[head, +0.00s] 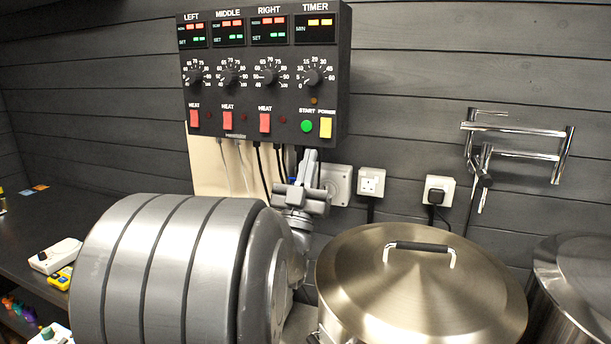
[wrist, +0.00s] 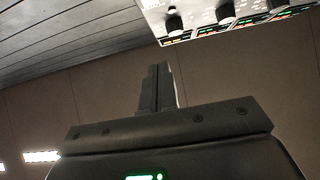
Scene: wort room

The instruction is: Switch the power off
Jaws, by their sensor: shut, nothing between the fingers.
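A black control panel (head: 265,75) hangs on the back wall in the head view. Its yellow POWER switch (head: 326,128) is at the lower right, beside the round green START button (head: 306,126). The red and green displays are lit. My gripper (head: 311,155) is just below the panel's lower right edge, pointing up, with its fingers shut and empty. It is apart from the POWER switch, below and a little left of it. In the wrist view my gripper's fingers (wrist: 157,70) are together, and part of the panel (wrist: 215,18) shows upside down at the top right.
A pot with a steel lid (head: 420,280) stands at the right front, another steel pot (head: 580,275) beyond it. Wall sockets (head: 371,182) and a chrome rail (head: 515,150) are on the wall. Cables (head: 262,170) hang below the panel. A dark counter (head: 50,215) lies left.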

